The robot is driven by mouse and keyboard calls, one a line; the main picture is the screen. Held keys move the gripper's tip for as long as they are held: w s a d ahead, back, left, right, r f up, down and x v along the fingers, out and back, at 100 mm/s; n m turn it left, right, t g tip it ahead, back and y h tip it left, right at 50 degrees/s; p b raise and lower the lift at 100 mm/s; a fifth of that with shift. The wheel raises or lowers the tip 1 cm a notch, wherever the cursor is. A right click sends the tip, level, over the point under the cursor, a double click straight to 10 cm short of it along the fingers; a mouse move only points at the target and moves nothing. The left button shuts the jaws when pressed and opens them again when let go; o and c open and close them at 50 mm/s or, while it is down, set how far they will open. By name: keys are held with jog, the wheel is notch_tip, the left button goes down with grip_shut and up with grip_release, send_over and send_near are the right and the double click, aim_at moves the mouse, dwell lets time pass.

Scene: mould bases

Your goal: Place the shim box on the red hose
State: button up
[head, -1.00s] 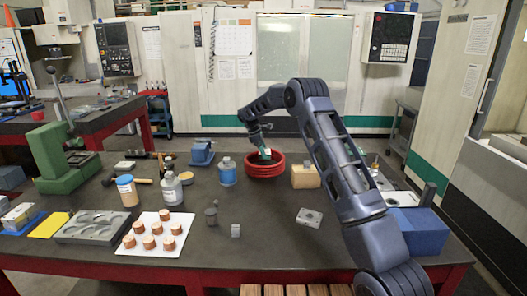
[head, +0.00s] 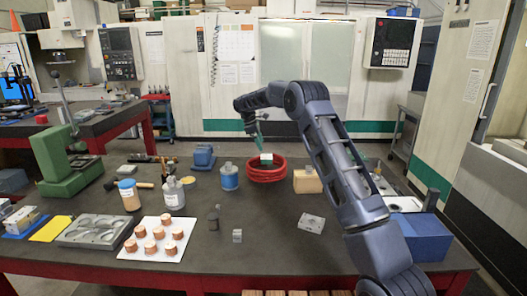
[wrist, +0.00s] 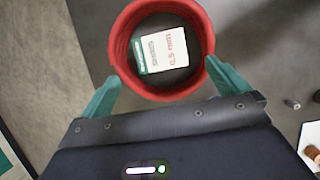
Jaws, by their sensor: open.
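The shim box (head: 266,158) is a small white box with a green end. The wrist view shows its printed face, reading shims 0.5 mm (wrist: 163,50). The red hose (head: 267,175) is a coiled ring at the back middle of the table; its rim also shows in the wrist view (wrist: 120,48). The box lies within the ring's opening, its top showing above the near rim; what it rests on is hidden. My gripper (head: 260,140) is open and empty above the box, its green fingers (wrist: 162,82) apart and clear of it.
A blue vise-like piece (head: 203,157) is behind left. A metal block (head: 311,222) lies nearer. The table front middle is mostly clear.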

jog(key=s+d+r+m+y, duration=0.1)
jog(key=s+d+r+m, duration=0.1)
jog(key=s+d+r, duration=0.45)
jog(key=s+d+r+m, duration=0.2)
jog(key=s+d+r, duration=0.15)
jog(key=r, duration=0.65)
jog(key=s+d+r+m+t+y, duration=0.1)
jog(key=s+d+r+m, duration=0.15)
jog(key=s+d, duration=0.45)
jog(key=s+d+r+m+t+y, duration=0.15)
jog(key=s+d+r, duration=0.3)
jog(key=s, duration=0.45)
jog(key=s+d+f+m, duration=0.3)
jog(key=s, duration=0.7)
jog(key=s+d+f+m+t, duration=0.1)
jog(key=s+d+f+m, duration=0.2)
jog(key=s, duration=0.7)
jog(key=s+d+f+m+t, duration=0.1)
jog(key=s+d+f+m, duration=0.3)
jog(key=s, duration=0.7)
jog(key=shift+d+f+y, duration=0.4)
jog(key=shift+d+y, duration=0.05)
jog(key=shift+d, duration=0.1)
